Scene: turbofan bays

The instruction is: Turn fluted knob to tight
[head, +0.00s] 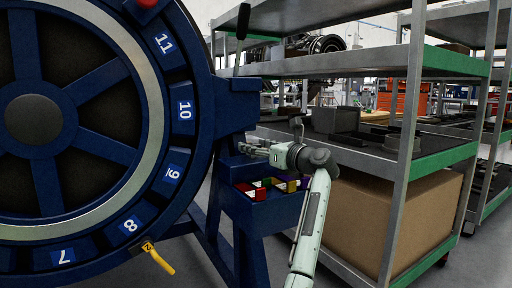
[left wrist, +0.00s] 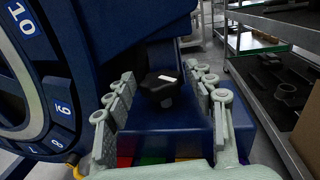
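The fluted knob (left wrist: 158,88) is black with a white mark on top, and stands on a blue block-like housing (left wrist: 150,131) in the left wrist view. Its mark lies nearly level across the picture, running right from the knob's middle. My left gripper (left wrist: 162,92) is open, with one grey finger on each side of the knob and a visible gap on both sides. In the head view the left gripper (head: 252,150) reaches left to the blue stand beside the big wheel; the knob cannot be made out there. My right gripper is not in view.
A large blue wheel (head: 99,82) with numbered plates stands at the left, with a yellow-handled tag (head: 158,259) at its lower rim. Coloured blocks (head: 266,187) sit in a blue tray under the gripper. A metal shelf rack (head: 404,145) with a cardboard box (head: 382,222) stands close at the right.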

